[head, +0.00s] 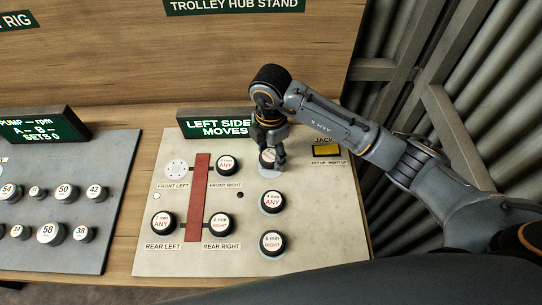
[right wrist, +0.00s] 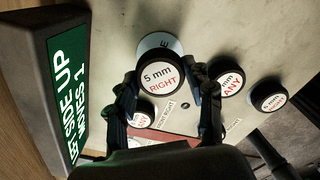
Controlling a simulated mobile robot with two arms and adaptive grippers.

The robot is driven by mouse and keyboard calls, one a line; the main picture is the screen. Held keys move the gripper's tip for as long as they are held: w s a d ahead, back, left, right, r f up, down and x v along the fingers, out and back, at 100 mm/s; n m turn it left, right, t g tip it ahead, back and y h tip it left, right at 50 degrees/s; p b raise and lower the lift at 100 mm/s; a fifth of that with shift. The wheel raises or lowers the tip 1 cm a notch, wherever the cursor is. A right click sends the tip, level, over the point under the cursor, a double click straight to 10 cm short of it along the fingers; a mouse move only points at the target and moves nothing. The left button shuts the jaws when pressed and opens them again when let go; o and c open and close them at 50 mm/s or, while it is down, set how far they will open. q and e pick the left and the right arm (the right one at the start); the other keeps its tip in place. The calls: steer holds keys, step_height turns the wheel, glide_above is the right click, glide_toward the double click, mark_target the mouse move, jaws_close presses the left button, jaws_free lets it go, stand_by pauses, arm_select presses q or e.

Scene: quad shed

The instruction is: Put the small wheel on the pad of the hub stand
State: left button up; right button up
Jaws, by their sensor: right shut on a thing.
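My right gripper (head: 273,155) is over the top disc of the right-hand column on the pale hub stand board (head: 150,262). It is shut on a small dark-rimmed wheel (right wrist: 160,80) with a white face reading "5 mm RIGHT". In the right wrist view the wheel sits between the fingers (right wrist: 168,88). A pale round pad (right wrist: 166,44) with a letter on it shows partly behind the wheel; whether they touch I cannot tell. In the head view the wheel is largely covered by the gripper. The front left pad (head: 176,170) is bare. My left gripper is out of view.
Wheels stand at front right (head: 226,165), rear left (head: 162,224) and rear right (head: 219,225), around a red bar (head: 198,200). Two more wheels (head: 272,202) (head: 272,243) sit below my gripper. A sign (head: 218,125) stands behind; a yellow jack switch (head: 326,150) is at right.

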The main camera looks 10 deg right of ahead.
mark_target(271, 154)
step_height(271, 154, down, 2)
steer(key=shift+f+p, duration=0.2)
steer(key=shift+p, duration=0.45)
steer(key=shift+f, duration=0.3)
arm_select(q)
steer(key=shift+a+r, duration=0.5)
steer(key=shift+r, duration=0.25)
arm_select(e)
steer(key=shift+f, duration=0.1)
steer(key=shift+f, duration=0.15)
steer(key=o, duration=1.2)
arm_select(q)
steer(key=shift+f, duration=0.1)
